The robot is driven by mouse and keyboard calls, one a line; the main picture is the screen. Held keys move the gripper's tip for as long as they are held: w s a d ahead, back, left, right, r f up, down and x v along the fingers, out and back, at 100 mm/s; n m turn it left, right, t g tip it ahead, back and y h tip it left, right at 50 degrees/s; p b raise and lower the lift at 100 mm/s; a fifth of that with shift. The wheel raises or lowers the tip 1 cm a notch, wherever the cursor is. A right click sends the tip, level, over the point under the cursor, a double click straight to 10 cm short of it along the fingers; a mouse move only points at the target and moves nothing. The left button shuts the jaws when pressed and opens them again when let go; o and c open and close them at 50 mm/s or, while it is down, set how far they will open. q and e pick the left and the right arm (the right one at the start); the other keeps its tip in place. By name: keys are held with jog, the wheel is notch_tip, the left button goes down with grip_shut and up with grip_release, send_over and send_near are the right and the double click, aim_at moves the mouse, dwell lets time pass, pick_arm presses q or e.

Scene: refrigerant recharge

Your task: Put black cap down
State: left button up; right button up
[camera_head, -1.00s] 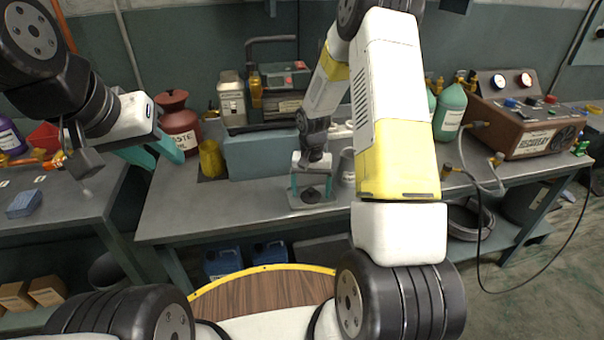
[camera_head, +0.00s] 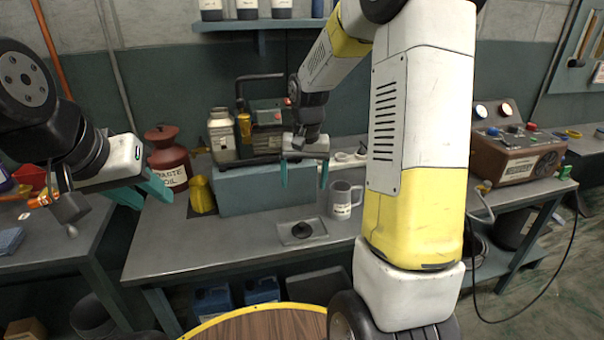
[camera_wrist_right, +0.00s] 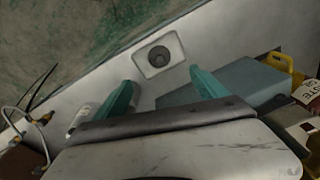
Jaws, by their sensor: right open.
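The black cap (camera_head: 301,230) lies in a small grey square tray (camera_head: 318,236) on the workbench. It also shows in the right wrist view (camera_wrist_right: 159,56), inside the tray (camera_wrist_right: 178,50). My right gripper (camera_head: 304,180) is above and behind the tray, with its teal fingers apart and nothing between them. In the right wrist view its open fingers (camera_wrist_right: 163,97) point toward the tray, apart from the cap. My left gripper (camera_head: 143,187) is at the left, over the gap between the benches, its teal fingers apart and empty.
A grey mug (camera_head: 342,201) stands right of the tray. A blue-grey box (camera_head: 250,188) and a yellow container (camera_head: 201,195) are behind and left of it. The red waste oil can (camera_head: 169,160) stands further left. The bench front left (camera_head: 200,240) is clear.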

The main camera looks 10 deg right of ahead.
jog(key=s+a+r+n+t+y, duration=0.1)
jog(key=s+r+t, duration=0.1)
jog(key=s+r, duration=0.5)
jog(key=s+a+r+n+t+y, duration=0.1)
jog(key=s+r+n+t, duration=0.1)
jog(key=s+r, duration=0.6)
jog(key=s+t, duration=0.1)
jog(key=s, duration=0.5)
jog(key=shift+s+r, duration=0.2)
jog(key=shift+s, duration=0.15)
dwell(0.5)
